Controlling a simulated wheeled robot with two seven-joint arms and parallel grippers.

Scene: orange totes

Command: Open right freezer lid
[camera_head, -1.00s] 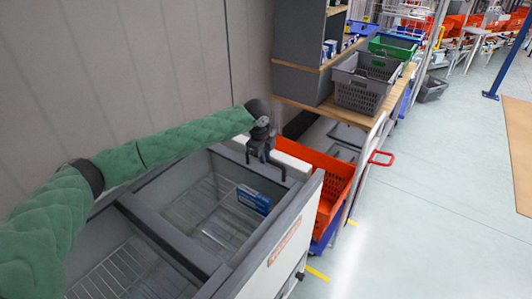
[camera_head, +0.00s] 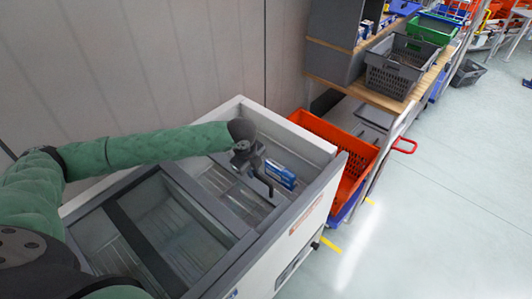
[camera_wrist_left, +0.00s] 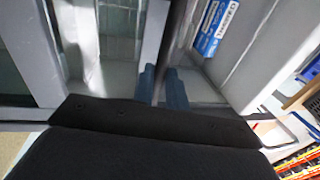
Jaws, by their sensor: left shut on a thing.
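The white chest freezer (camera_head: 306,151) stands below me with grey-framed glass lids. The right freezer lid (camera_head: 207,206) sits slid toward the left, and its right end of the freezer is uncovered. My left gripper (camera_head: 262,180) is over the freezer, shut on the lid's frame edge; the exact contact is partly hidden. In the left wrist view its two dark fingers (camera_wrist_left: 162,88) are close together on a grey frame bar. A blue and white box (camera_head: 280,174) lies inside the freezer beyond the fingers; it also shows in the wrist view (camera_wrist_left: 215,28). My right gripper is not in view.
An orange tote (camera_head: 343,140) stands just right of the freezer, by a cart with a red handle (camera_head: 404,145). Grey baskets (camera_head: 398,68) and a green basket (camera_head: 430,29) sit on a wooden shelf. A wall runs behind the freezer.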

